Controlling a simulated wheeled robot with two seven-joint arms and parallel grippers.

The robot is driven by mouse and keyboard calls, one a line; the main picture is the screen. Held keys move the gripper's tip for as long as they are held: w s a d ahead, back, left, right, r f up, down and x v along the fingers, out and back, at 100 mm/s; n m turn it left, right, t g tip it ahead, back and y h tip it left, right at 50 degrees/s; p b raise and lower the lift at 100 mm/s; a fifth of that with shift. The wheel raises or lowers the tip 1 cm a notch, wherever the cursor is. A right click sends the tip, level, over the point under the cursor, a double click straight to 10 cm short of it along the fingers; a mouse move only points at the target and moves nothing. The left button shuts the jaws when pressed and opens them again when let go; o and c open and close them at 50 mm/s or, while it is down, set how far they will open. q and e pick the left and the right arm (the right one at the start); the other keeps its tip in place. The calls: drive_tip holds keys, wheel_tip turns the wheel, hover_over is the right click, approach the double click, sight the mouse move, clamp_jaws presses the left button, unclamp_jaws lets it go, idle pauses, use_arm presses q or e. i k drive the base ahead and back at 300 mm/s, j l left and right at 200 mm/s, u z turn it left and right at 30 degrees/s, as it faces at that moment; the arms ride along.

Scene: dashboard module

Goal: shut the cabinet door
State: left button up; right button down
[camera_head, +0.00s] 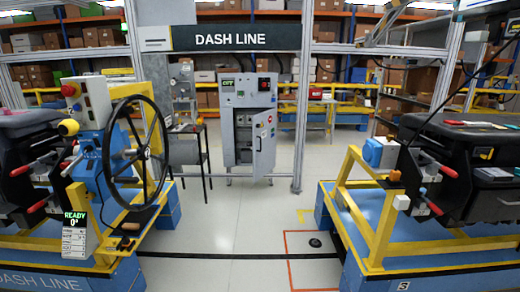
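A grey cabinet (232,145) stands on legs on the floor in the middle distance. Its door (264,146) hangs open, swung outward at the right side of the lower compartment. A dark interior shows to the left of the door. Small labels are on the door's outer face. Above the opening, the cabinet's upper panel (246,90) carries a small green display and a red button. Neither of my grippers is in view.
A blue-and-yellow station (105,242) with a black wheel (164,150) stands at left. Another yellow-framed station (375,230) stands at right. Clear floor (235,222) runs between them. A small table (188,151) and a grey post (301,120) flank the cabinet.

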sight(264, 139)
drive_tip(key=i, duration=2.75)
